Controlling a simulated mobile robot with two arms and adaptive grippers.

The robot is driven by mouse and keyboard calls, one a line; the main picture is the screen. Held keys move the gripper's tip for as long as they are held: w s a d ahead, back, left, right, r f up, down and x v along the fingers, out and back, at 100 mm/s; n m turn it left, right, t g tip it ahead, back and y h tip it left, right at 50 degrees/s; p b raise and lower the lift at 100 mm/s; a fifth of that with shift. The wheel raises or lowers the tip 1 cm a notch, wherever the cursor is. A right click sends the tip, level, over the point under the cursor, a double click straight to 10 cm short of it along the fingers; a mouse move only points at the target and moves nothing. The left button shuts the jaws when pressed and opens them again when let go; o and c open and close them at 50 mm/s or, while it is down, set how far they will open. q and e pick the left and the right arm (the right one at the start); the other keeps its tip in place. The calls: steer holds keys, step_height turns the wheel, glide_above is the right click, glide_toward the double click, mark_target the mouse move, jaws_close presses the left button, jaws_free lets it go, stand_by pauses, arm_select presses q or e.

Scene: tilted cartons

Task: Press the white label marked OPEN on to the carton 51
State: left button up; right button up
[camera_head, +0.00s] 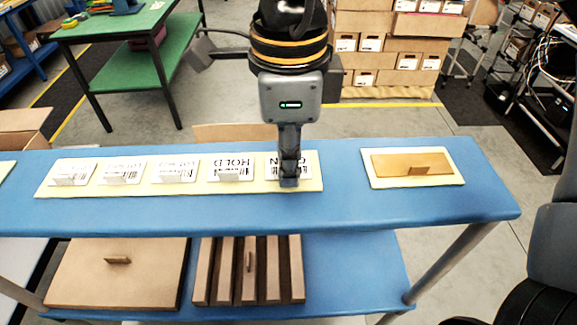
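A row of white labels lies on a pale yellow strip (135,186) on the blue table. The label at the row's right end (272,172) is partly hidden by my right gripper (289,181); only part of its print shows, and I cannot read it fully. The label left of it (231,169) reads HOLD, upside down. My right gripper points down with its fingertips at the right-end label. Its fingers look close together, but I cannot tell whether they grip the label. My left gripper is not in view. No carton number 51 is readable.
A brown flat piece (398,162) with a small tab lies on a pale mat on the table's right. Below, a brown board (90,280) and a slatted brown piece (213,270) lie on a lower shelf. Stacked cartons (366,43) and a green table (105,27) stand behind.

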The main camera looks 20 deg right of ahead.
jaws_close()
steer(key=shift+r, duration=0.1)
steer(key=shift+r+p, duration=0.4)
steer(key=shift+r, duration=0.15)
steer(key=shift+s+r+p, duration=0.1)
steer(key=shift+r+p, duration=1.5)
steer(key=shift+r, duration=1.25)
steer(key=shift+f, duration=0.1)
steer(key=shift+f+b, duration=0.8)
steer(key=shift+b, duration=0.1)
steer(key=shift+r, duration=0.1)
